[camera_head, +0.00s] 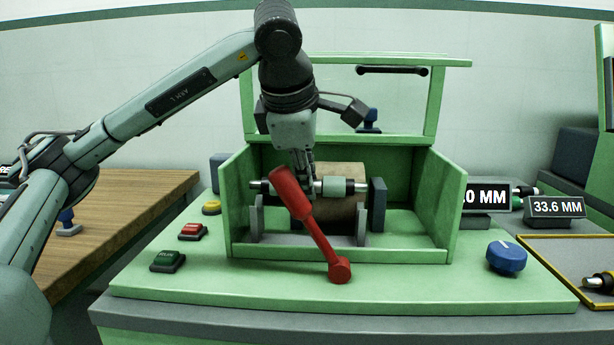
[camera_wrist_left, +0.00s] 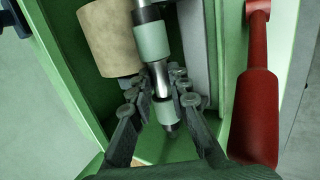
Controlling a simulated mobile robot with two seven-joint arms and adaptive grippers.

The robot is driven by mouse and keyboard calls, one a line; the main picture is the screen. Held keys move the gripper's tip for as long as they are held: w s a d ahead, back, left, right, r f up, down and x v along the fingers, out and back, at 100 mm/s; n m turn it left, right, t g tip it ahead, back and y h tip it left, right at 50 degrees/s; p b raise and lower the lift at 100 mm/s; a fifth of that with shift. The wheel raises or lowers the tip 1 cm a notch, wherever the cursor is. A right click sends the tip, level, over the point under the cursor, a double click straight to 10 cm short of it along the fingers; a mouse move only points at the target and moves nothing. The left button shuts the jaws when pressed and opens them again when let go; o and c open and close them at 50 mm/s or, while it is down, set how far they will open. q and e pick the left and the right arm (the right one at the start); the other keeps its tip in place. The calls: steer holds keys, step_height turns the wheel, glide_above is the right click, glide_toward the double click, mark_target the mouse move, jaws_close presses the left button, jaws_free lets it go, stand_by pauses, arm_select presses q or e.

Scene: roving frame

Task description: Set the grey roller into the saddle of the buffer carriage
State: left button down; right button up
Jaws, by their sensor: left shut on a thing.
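The grey roller (camera_head: 335,186), a metal shaft with grey-green sleeves and dark ends, lies level inside the green housing. My left gripper (camera_head: 308,190) is shut on its bare middle, between the two sleeves; the wrist view shows the fingers (camera_wrist_left: 161,100) on both sides of the shaft. What looks like the saddle, two grey uprights (camera_head: 362,226), stands below the roller's ends. I cannot tell whether the roller touches them. A tan drum (camera_head: 345,212) is right behind the roller, and also shows in the wrist view (camera_wrist_left: 106,40). My right gripper is not in view.
A red lever (camera_head: 318,235) slants in front of the roller, close to my left gripper. Green side walls (camera_head: 447,205) flank the bay, with a crossbar above. Buttons, including a blue knob (camera_head: 506,257), sit on the green deck. A tray (camera_head: 560,250) lies at right.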

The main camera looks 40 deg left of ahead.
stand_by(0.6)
arm_select(q)
steer(key=shift+g+p, duration=0.3)
steer(key=shift+p, duration=0.15)
steer(key=shift+f, duration=0.1)
steer(key=shift+f+b, duration=1.05)
steer(key=shift+f, duration=0.05)
steer(key=shift+f, duration=0.15)
stand_by(0.5)
steer(key=c, duration=1.4)
jaws_free()
steer(key=shift+o, duration=0.3)
